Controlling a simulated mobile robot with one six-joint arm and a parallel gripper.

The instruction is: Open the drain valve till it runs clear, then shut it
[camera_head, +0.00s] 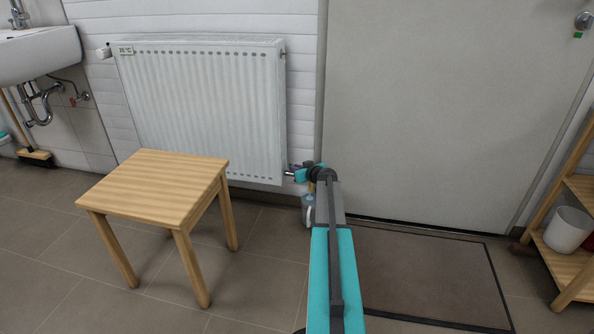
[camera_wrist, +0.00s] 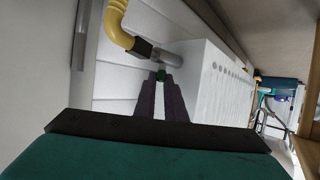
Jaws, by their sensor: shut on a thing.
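The white radiator (camera_head: 200,105) is on the wall, left of the door. My gripper (camera_head: 289,173) is at its lower right corner, mostly behind my arm. A bent yellow pipe or hose (camera_wrist: 117,22) joins this through a dark collar. A small grey container (camera_head: 307,213) stands below, partly hidden by my arm. No water is visible.
A wooden stool (camera_head: 155,185) stands in front of the radiator. A floor mat (camera_head: 430,275) lies before the closed door (camera_head: 440,100). A wooden shelf with a white bucket (camera_head: 567,229) is at right. A sink (camera_head: 40,55) and a broom (camera_head: 35,155) are at left.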

